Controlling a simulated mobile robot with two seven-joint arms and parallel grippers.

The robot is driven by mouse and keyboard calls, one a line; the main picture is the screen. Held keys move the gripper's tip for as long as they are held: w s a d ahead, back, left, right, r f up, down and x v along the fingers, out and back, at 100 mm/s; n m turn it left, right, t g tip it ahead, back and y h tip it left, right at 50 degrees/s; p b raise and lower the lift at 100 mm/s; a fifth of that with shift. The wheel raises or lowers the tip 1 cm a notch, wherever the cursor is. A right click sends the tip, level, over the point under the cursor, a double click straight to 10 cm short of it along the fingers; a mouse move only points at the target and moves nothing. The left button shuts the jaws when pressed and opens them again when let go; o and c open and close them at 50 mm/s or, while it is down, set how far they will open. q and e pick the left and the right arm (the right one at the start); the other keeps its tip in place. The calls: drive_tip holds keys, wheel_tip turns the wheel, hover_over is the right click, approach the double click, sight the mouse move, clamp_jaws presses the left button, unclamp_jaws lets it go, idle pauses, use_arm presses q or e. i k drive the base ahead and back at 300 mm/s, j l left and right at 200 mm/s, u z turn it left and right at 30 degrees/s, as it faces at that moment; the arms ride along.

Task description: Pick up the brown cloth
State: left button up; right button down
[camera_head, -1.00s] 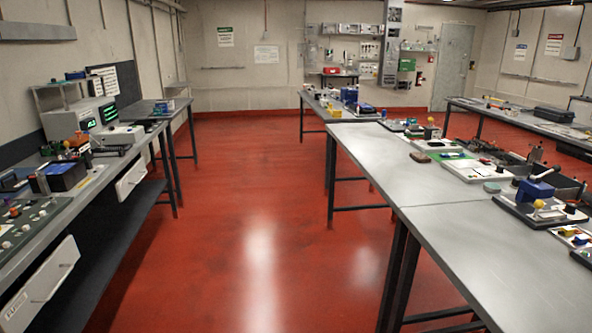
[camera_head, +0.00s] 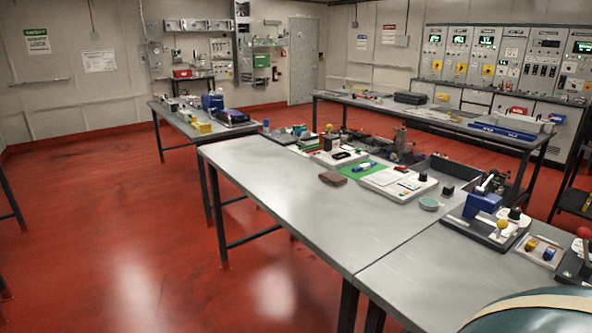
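A small brown folded item (camera_head: 333,178), which looks like the brown cloth, lies flat on the grey metal table (camera_head: 265,177), near the middle of its top. It sits just left of a green mat (camera_head: 358,168). It is small in this view, so its folds and texture are hard to make out. Neither of my grippers is in view.
A white board (camera_head: 398,184), a round teal tin (camera_head: 429,203) and a blue vise-like device (camera_head: 483,204) stand along the table's right side. The table's left part is bare. Open red floor (camera_head: 110,230) lies to the left. Another bench (camera_head: 430,117) stands behind.

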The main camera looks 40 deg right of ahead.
sight(331, 176)
drive_tip(key=i+j+z, duration=0.1)
drive_tip(key=i, duration=1.55)
drive_tip(key=i+l+z, duration=0.1)
drive_tip(key=i+z, duration=0.15)
drive_tip(key=i, duration=1.1)
drive_tip(key=u, duration=7.1)
